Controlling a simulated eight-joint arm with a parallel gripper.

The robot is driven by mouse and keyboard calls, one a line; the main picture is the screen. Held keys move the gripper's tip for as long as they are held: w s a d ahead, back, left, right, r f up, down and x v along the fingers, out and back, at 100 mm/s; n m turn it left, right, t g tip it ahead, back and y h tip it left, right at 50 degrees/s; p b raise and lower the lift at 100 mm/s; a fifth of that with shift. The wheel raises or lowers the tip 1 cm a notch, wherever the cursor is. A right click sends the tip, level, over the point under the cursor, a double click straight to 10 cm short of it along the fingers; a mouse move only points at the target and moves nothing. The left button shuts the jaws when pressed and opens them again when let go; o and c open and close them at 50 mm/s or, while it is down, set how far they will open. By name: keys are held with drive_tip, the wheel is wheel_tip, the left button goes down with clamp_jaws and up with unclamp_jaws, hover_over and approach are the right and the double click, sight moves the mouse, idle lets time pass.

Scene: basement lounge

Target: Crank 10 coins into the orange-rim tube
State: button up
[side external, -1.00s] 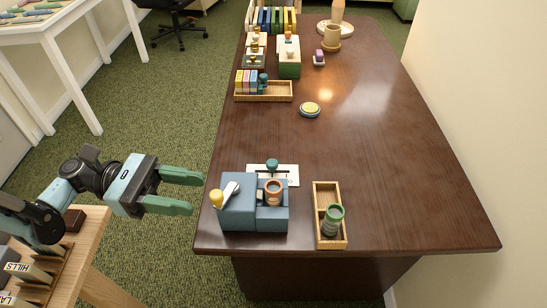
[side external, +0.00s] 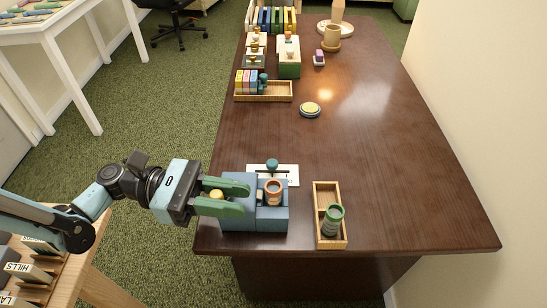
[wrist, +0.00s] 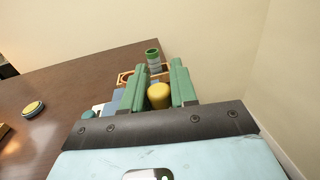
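The blue crank box (side external: 237,217) stands at the table's near left end. Its yellow crank knob (side external: 217,194) lies between the green fingers of my gripper (side external: 242,199), and the crank arm is hidden behind them. In the wrist view the knob (wrist: 159,95) nearly fills the space between my fingers (wrist: 159,85); I cannot tell whether they press on it. An orange-rim tube (side external: 273,190) stands upright in the box's right part. A green-rim tube (side external: 333,218) stands in the wooden tray (side external: 320,189) to the right. No coins can be made out.
A white card (side external: 291,175) with a teal knob (side external: 272,165) lies just behind the box. A yellow-topped round button (side external: 310,110) sits farther back. A wooden tray with coloured blocks (side external: 281,92) is at the far left. The middle of the table is clear.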

clamp_jaws()
drive_tip(key=shift+d+n+t, duration=0.3)
drive_tip(key=shift+n+t, duration=0.5)
drive_tip(key=shift+t, duration=0.5)
drive_tip(key=shift+o, duration=2.2)
unclamp_jaws()
drive_tip(key=shift+w, duration=0.15)
drive_tip(key=shift+r, duration=0.1)
